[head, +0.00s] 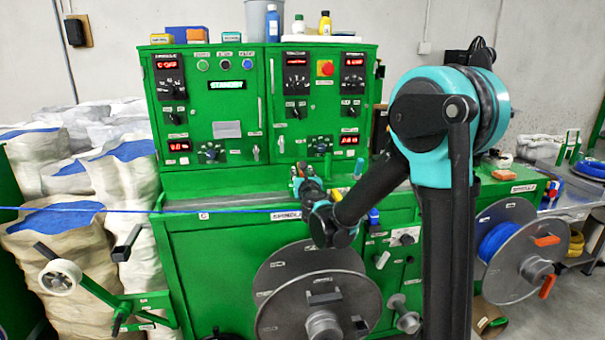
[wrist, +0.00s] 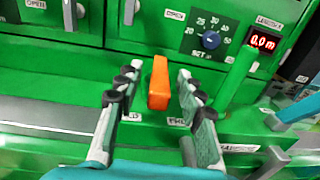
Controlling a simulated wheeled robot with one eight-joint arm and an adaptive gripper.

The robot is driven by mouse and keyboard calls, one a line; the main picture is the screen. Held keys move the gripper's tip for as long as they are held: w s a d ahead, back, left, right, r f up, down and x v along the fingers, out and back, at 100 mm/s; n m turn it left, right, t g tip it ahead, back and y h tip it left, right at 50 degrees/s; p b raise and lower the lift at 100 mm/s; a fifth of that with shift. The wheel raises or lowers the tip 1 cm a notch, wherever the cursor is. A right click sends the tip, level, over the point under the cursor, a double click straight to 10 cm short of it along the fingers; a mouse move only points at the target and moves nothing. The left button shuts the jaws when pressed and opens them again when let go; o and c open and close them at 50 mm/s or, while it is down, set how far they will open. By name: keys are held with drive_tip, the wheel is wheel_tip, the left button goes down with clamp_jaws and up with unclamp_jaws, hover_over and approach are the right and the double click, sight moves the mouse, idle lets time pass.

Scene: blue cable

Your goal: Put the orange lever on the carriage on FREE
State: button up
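The orange lever (wrist: 158,85) stands up from the green machine ledge in the middle of the wrist view. A label partly hidden by my left finger sits at its lower left. Another label (wrist: 178,122), which seems to read FREE, sits at its lower right. My gripper (wrist: 157,76) is open, with one finger on each side of the lever and a visible gap on both sides. In the head view my gripper (head: 303,182) is over the ledge of the green machine, and a small orange patch shows beside it. The lever's base is partly hidden.
The machine's panel (wrist: 235,25) with a dial and a red 0.0 m display rises behind the lever. A green handle (wrist: 237,78) stands close to the right finger. In the head view a blue cable (head: 130,211) runs left from the carriage area, and a large grey reel (head: 300,270) is below.

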drive_tip(key=v, duration=1.2)
